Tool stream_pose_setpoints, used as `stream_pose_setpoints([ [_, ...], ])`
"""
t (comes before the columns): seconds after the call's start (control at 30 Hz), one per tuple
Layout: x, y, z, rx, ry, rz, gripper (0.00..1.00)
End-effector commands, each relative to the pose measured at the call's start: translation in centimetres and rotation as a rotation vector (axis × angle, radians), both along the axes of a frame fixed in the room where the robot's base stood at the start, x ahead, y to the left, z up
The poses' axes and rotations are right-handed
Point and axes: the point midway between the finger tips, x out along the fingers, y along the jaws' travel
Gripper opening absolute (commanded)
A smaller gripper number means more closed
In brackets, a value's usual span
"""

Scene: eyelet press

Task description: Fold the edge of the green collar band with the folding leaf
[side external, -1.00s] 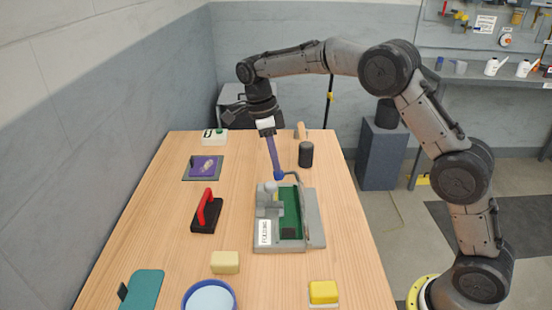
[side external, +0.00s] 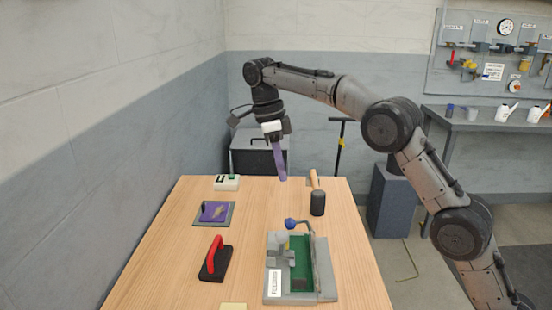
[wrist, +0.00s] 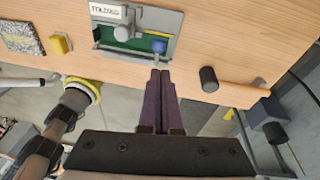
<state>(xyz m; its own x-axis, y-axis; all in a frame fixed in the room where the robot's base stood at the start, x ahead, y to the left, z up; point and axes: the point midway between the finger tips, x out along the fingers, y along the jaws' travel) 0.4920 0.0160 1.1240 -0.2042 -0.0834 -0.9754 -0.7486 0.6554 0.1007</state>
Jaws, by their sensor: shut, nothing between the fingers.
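The grey folding fixture (side external: 278,293) stands on the wooden table, its white label reading FOLDING in the wrist view (wrist: 106,12). The green collar band (side external: 301,277) lies in it as a dark green strip, partly hidden by the clamp parts. The grey folding leaf (side external: 324,270) is along the right side; its exact angle is hard to tell. Its bent rod ends in a blue knob (side external: 290,223), also seen in the wrist view (wrist: 158,46). My gripper (side external: 283,179) is shut and empty, its purple fingers in the air above and behind the knob, apart from it.
A black-headed mallet (side external: 317,203) with a wooden handle lies behind the fixture. A red-handled black block (side external: 214,262) and a purple piece on a grey mat (side external: 198,221) are to the left. A white box with green parts (side external: 227,183) stands at the back. Bare wood separates them.

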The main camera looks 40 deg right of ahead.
Motion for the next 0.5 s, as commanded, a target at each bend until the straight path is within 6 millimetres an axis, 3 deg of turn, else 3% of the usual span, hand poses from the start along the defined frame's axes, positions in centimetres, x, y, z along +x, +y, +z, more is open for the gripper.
stream_pose_setpoints([
  [0.23,0.9,0.5,2.0,0.000,-0.002,0.001,0.00],
  [0.5,1.4,0.7,2.6,0.006,-0.018,0.028,0.00],
])
